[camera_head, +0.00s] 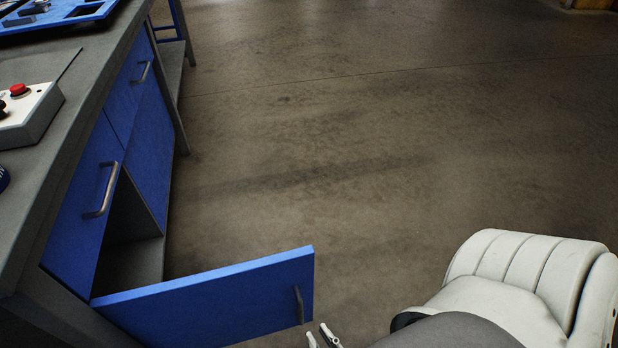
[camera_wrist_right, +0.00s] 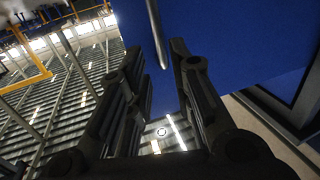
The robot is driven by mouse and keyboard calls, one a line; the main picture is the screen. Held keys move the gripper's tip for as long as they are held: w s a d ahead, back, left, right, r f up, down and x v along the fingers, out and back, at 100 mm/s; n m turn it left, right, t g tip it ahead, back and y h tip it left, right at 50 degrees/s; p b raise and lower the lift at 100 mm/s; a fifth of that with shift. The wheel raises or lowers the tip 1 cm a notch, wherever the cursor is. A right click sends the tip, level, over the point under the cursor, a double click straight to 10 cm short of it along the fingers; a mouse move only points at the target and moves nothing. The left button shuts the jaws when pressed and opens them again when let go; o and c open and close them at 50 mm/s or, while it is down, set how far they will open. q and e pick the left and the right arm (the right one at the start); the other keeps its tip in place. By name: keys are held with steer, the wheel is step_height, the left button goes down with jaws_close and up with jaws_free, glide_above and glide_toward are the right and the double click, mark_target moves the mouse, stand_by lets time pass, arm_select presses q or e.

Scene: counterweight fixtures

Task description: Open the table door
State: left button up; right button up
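The blue table door (camera_head: 220,298) stands swung out wide from the table, at the lower left of the head view. Its grey bar handle (camera_head: 299,305) is near the free edge. My right gripper (camera_head: 324,338) is at the bottom of the head view, just right of the handle, mostly cut off. In the right wrist view, my right gripper (camera_wrist_right: 153,55) has its fingers apart, with the end of the handle (camera_wrist_right: 155,30) showing in the gap between the tips. No clear contact shows. The blue door panel (camera_wrist_right: 230,45) lies behind it. My left gripper is not in view.
The open compartment (camera_head: 135,250) shows behind the door. Drawers with grey handles are above and beyond. A control box (camera_head: 30,115) with a red button and a blue tray (camera_head: 60,15) are on the tabletop (camera_head: 75,75). The floor (camera_head: 400,150) to the right is clear.

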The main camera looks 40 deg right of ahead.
steer(key=shift+s+a, duration=0.15)
steer(key=shift+s, duration=1.1)
